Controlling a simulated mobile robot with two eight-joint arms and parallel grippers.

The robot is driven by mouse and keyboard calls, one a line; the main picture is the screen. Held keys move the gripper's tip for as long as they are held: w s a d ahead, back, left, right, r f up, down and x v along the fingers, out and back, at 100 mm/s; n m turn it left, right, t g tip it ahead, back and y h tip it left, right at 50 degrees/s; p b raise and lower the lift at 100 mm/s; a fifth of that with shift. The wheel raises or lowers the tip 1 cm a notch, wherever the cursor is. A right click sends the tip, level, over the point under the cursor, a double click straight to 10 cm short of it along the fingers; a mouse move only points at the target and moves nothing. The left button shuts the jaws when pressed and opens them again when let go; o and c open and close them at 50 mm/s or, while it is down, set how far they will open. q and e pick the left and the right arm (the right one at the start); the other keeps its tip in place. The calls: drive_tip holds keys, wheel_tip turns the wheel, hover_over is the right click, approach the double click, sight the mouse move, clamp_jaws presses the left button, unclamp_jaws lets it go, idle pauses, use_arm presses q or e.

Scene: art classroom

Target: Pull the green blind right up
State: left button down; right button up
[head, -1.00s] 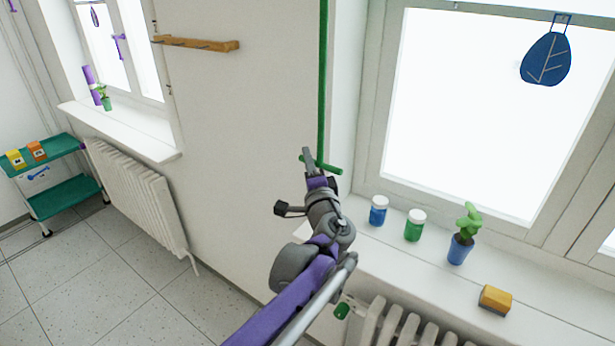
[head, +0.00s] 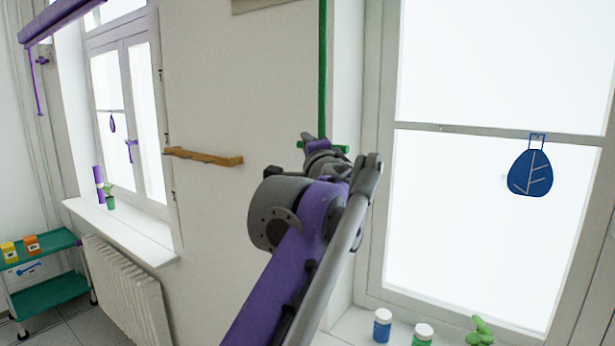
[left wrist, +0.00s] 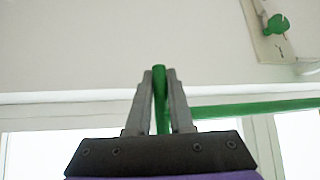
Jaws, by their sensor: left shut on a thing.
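A green pull cord (head: 322,70) hangs straight down beside the right window and ends in a short green crossbar handle (head: 339,149). My left gripper (head: 318,144) is at this handle, partly hidden behind my own wrist. In the left wrist view, the left gripper's fingers (left wrist: 160,95) are closed on a green rod-like part of the handle (left wrist: 160,72). A green bar (left wrist: 260,108) runs off to the right there; I cannot tell if it is the cord. The green blind itself cannot be made out. My right gripper is not in view.
The right window carries a blue leaf ornament (head: 531,172). Jars (head: 382,325) and a green plant (head: 480,330) stand on its sill. A wooden rail (head: 203,157) is on the wall to the left. A purple blind (head: 75,18) hangs over the left window.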

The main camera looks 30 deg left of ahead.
use_arm(q)
drive_tip(key=shift+r, duration=1.1)
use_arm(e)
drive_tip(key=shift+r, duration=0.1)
use_arm(q)
drive_tip(key=c, duration=0.8)
unclamp_jaws()
drive_tip(key=shift+f, duration=0.1)
drive_tip(key=shift+s+d+f, duration=0.1)
drive_tip(key=shift+s+d, duration=0.15)
drive_tip(key=b+v, duration=0.1)
drive_tip(key=v, duration=0.9)
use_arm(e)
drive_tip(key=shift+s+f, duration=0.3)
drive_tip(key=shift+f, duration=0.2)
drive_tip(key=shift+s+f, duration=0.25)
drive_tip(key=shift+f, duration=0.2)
